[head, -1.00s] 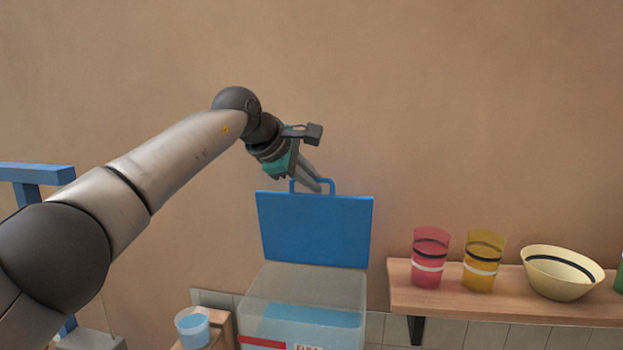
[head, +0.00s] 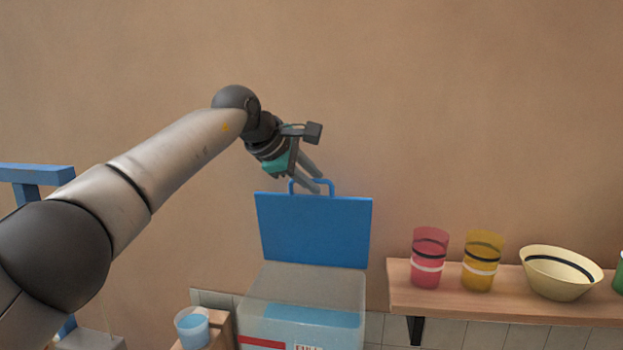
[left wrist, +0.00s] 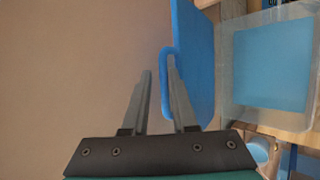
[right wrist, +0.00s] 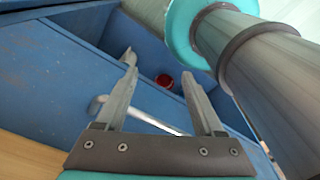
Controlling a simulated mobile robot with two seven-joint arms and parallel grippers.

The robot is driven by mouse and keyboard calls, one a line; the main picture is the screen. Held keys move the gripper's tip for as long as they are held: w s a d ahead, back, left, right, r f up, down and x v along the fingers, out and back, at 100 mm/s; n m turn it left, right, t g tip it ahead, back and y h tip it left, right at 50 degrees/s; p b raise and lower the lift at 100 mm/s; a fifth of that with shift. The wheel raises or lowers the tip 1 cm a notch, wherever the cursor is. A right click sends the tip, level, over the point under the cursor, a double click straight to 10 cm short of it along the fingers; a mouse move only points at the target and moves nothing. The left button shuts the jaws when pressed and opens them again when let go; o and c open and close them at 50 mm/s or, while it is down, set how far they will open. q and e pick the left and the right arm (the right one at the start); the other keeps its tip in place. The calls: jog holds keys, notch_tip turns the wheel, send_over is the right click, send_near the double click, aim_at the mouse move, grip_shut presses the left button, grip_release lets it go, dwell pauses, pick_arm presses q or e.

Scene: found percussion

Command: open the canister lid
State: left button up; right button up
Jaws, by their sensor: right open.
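The canister (head: 258,308) is a clear box with blue contents, below the middle of the head view. Its blue lid (head: 315,232) stands upright, raised from the box, with a blue loop handle (head: 331,185) on its upper edge. My left gripper (head: 318,182) is at this handle, fingers apart. In the left wrist view the left gripper (left wrist: 160,73) has one finger overlapping the handle (left wrist: 166,88) and the other on its wall side, with a gap showing. My right gripper (right wrist: 157,66) is open and shows only in its own wrist view.
A shelf (head: 450,296) at right bears a red cup (head: 428,262), a yellow cup (head: 480,265) and a cream bowl (head: 562,275). A cup of blue stuff (head: 193,328) stands left of the canister. Blue panels (right wrist: 60,80) and a red round thing (right wrist: 163,80) lie near my right gripper.

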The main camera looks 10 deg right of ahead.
pick_arm(q)
jog(key=shift+a+f, duration=0.15)
jog(key=shift+f, duration=0.35)
jog(key=b+v, duration=0.5)
jog(key=v, duration=1)
jog(key=shift+r, duration=0.55)
